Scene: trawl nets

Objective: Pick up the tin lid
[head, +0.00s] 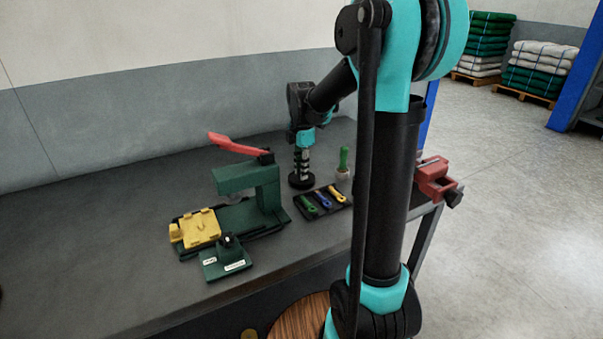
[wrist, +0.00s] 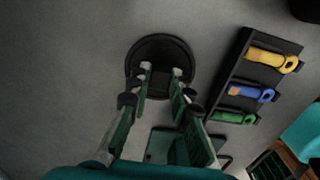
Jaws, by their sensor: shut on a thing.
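The tin lid, which I take to be the dark round disc (head: 300,183), is at the table's back, left of the tool tray. In the wrist view the lid (wrist: 146,46) lies below and between my fingertips. My gripper (head: 302,172) points straight down over it, and its two fingertips (wrist: 161,72) are closed on the middle part of the lid. The part between the tips is small and mostly hidden. I cannot tell whether the lid rests on the table or is slightly above it.
A black tray (head: 327,212) with green, blue and yellow tools sits close to the right. A green press (head: 250,178) with a red lever stands left. A green-handled tool (head: 343,160) and a red vise (head: 434,178) are further right. The table's left part is clear.

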